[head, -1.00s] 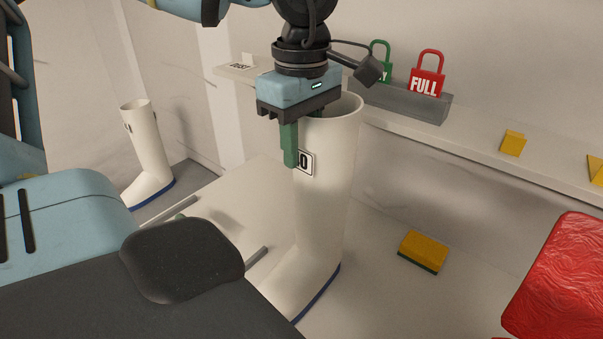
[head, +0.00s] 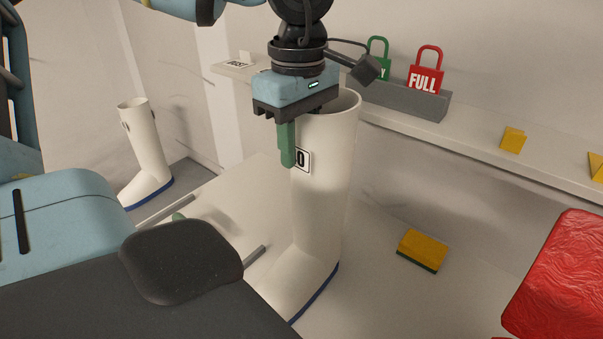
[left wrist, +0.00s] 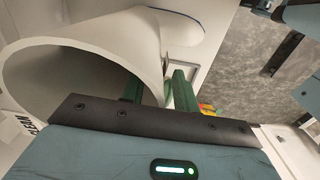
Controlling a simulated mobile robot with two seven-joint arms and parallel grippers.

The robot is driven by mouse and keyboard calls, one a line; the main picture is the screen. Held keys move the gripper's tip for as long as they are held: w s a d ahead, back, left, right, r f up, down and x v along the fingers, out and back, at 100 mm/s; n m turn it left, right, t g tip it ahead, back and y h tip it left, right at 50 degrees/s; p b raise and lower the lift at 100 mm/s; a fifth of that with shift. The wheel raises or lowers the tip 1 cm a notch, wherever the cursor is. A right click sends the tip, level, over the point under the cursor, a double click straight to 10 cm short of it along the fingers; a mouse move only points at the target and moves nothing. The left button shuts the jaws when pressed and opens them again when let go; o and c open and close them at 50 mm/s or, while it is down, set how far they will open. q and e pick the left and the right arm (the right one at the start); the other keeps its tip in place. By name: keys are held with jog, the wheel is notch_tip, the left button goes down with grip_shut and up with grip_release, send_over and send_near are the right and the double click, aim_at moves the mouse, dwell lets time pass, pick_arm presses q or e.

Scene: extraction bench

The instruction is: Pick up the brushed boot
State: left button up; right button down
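A tall white boot (head: 322,190) with a blue sole edge stands upright on the bench, with a partly hidden label ending in 0 on its shaft. I cannot tell from its surface whether it is brushed. My left gripper (head: 299,140), with green fingers, points down at its top rim. One finger is outside the shaft; the other is mostly hidden inside the opening. In the left wrist view the boot (left wrist: 90,65) has its wall between the two spread fingers, with a gap showing. A second white boot (head: 146,150) stands at the far left. My right gripper is not in view.
A yellow-and-green sponge (head: 422,250) lies right of the near boot. A red crinkled object (head: 560,280) is at the lower right. The back ledge carries a green padlock sign (head: 378,50), a red FULL padlock sign (head: 425,72) and a yellow block (head: 513,140).

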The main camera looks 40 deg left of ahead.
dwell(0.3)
pick_arm(q)
grip_shut()
dwell(1.3)
